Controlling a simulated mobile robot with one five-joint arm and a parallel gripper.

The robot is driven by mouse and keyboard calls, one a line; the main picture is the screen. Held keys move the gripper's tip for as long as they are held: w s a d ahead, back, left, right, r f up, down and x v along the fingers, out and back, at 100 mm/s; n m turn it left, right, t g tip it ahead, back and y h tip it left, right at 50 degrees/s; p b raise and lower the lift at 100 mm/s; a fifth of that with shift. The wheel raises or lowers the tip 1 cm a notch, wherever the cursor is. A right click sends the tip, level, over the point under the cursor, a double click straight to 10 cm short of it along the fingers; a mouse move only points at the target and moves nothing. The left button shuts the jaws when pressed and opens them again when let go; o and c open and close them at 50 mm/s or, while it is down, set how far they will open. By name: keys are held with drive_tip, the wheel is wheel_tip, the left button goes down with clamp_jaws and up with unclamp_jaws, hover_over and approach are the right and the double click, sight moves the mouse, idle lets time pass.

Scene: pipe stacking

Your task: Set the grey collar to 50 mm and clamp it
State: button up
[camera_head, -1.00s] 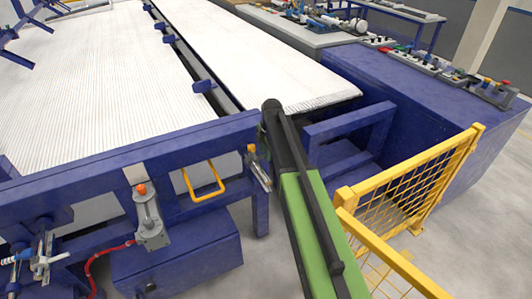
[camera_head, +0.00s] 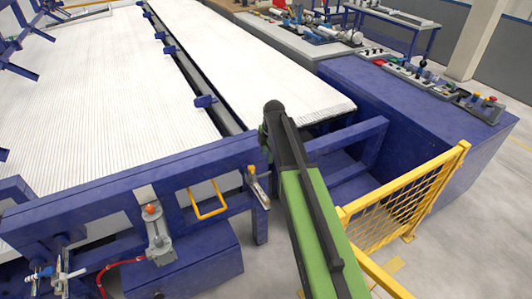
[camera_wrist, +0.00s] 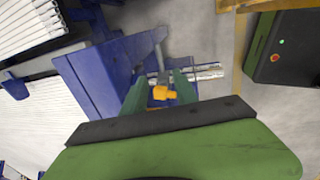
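In the wrist view my gripper (camera_wrist: 161,88) has its two green fingers spaced apart. A yellow-orange knob or lever (camera_wrist: 164,94) shows between them, with an upright grey part (camera_wrist: 160,60) just beyond. I cannot tell whether the fingers touch either. Two silver rods or scales (camera_wrist: 208,72) stick out to the right of the fingers. In the head view a small metal fitting with an orange top (camera_head: 257,184) sits on the blue frame, left of my arm. My fingers are hidden there. The grey collar cannot be picked out for certain, and no scale marks can be read.
A blue frame (camera_head: 95,205) carries a grey clamp with an orange knob (camera_head: 158,235) and a yellow handle (camera_head: 209,203). A yellow mesh fence (camera_head: 405,205) stands close on my arm's right. A blue bench (camera_head: 420,105) with control boxes is behind. Grey floor (camera_head: 480,220) is free beyond the fence.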

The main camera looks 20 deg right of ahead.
drive_tip(key=r+p, duration=0.1)
drive_tip(key=r, duration=0.2)
drive_tip(key=r+p, duration=0.1)
drive_tip(key=shift+s+d+r+p, duration=0.1)
drive_tip(key=shift+s+r+p, duration=0.1)
drive_tip(key=shift+s+p, duration=0.2)
drive_tip(key=shift+c, duration=0.9)
drive_tip(key=s+a+m, duration=0.1)
drive_tip(key=s+m, duration=0.1)
drive_tip(key=s, duration=0.1)
drive_tip(key=s+a+m, duration=0.1)
drive_tip(key=s+m, duration=0.2)
drive_tip(key=s+a+f+m, duration=0.1)
drive_tip(key=s+m, duration=0.2)
drive_tip(key=s, duration=0.1)
drive_tip(key=shift+a+g+b, duration=0.25)
drive_tip(key=shift+g+b, duration=0.1)
drive_tip(key=shift+g, duration=0.05)
clamp_jaws()
drive_tip(key=s+a+m+g, duration=0.1)
drive_tip(key=s+a+m, duration=0.2)
drive_tip(key=s+m, duration=0.9)
drive_tip(key=shift+a+f+m, duration=0.15)
drive_tip(key=shift+f+m, duration=0.1)
drive_tip(key=shift+m, duration=0.05)
